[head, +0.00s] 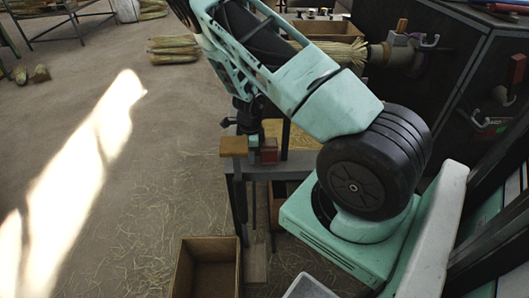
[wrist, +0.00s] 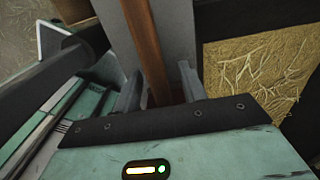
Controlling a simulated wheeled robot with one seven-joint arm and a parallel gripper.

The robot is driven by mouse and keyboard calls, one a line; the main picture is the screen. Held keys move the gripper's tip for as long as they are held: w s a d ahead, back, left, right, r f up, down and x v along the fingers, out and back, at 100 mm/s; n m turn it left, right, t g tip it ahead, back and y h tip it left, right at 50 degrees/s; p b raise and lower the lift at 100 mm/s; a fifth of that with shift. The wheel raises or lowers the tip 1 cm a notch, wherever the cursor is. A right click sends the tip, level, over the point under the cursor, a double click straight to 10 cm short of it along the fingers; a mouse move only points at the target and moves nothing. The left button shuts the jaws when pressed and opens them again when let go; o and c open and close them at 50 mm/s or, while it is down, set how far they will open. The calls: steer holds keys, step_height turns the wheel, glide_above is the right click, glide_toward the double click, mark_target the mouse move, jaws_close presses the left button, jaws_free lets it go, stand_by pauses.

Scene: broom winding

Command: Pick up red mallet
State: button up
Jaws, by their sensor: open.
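A dark red block (head: 268,150), which looks like the red mallet's head, is at the near edge of the small work stand in the head view. An orange-brown block (head: 233,146) is just left of it. My gripper (head: 254,141) points down between these blocks, partly hidden by my arm. In the wrist view my gripper (wrist: 158,82) is open, with a brown wooden handle (wrist: 145,45) running between its fingers. I cannot tell whether this handle belongs to the red mallet, nor whether the fingers touch it.
Straw (wrist: 255,65) lies on a surface at the right of the wrist view. An open wooden box (head: 207,268) stands on the floor at the bottom. Straw bundles (head: 174,48) lie farther back. The floor on the left is mostly clear. A dark cabinet stands on the right.

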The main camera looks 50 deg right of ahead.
jaws_close()
steer(key=shift+r, duration=0.15)
step_height(320, 180, up, 18)
steer(key=p, duration=0.2)
steer(key=s+a+b, duration=0.6)
steer(key=s+a, duration=0.6)
steer(key=a, duration=0.1)
steer(key=shift+a, duration=0.2)
stand_by(0.3)
